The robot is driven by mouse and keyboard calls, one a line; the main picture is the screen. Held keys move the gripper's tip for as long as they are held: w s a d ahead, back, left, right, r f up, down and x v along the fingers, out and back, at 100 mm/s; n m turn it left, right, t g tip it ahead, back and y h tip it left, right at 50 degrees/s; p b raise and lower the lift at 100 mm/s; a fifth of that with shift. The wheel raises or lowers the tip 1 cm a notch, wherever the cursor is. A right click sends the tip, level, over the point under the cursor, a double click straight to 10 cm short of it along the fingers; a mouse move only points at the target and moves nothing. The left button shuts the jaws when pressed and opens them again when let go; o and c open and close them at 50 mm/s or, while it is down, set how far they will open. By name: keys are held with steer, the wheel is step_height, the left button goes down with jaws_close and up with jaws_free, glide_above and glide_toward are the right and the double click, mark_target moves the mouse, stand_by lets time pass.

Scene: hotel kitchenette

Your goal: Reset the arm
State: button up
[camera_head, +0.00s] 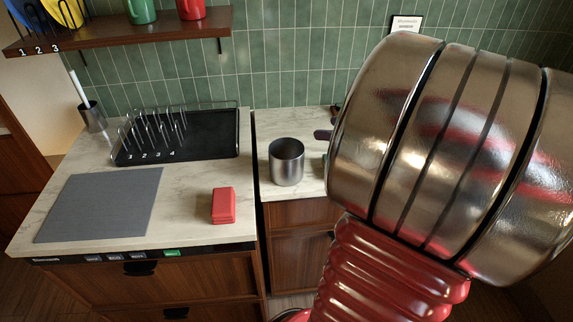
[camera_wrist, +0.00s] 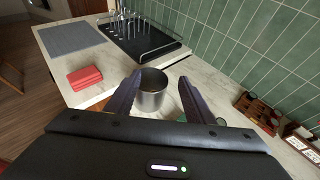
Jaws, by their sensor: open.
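My gripper (camera_wrist: 158,98) shows in the wrist view with its two dark fingers spread apart and nothing between them that it grips. Beyond the fingertips a metal cylindrical container (camera_wrist: 152,90) stands on the counter. The same container (camera_head: 287,162) stands upright on the right counter section in the head view.
A folded red cloth or sponge (camera_head: 223,205) lies near the left counter's front edge, beside a grey mat (camera_head: 100,204). A black dish rack (camera_head: 215,137) stands at the back. A shelf (camera_head: 120,32) with mugs is above. A wooden box of small items (camera_wrist: 258,110) shows at right.

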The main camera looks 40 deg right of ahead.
stand_by(0.5)
steer(key=w+a+f+n+g+y, duration=0.1)
steer(key=w+a+f+n+g, duration=0.15)
steer(key=a, duration=0.45)
steer(key=w+a+f+n+g, duration=0.1)
steer(key=a+n, duration=0.3)
steer(key=a, duration=0.2)
steer(key=w+a+f+n+g+y, duration=0.1)
steer(key=w+a+f+n+g, duration=0.15)
steer(key=a, duration=0.45)
steer(key=s+a+r+n+h, duration=0.1)
steer(key=s+a+n+h, duration=0.1)
steer(key=s+a+n, duration=0.2)
steer(key=s+a+r+n+g+h, duration=0.1)
steer(key=s+a+n, duration=0.4)
steer(key=n, duration=1.6)
steer(key=a+h, duration=0.1)
steer(key=a, duration=0.4)
steer(key=shift+s+g, duration=0.3)
steer(key=shift+a, duration=0.1)
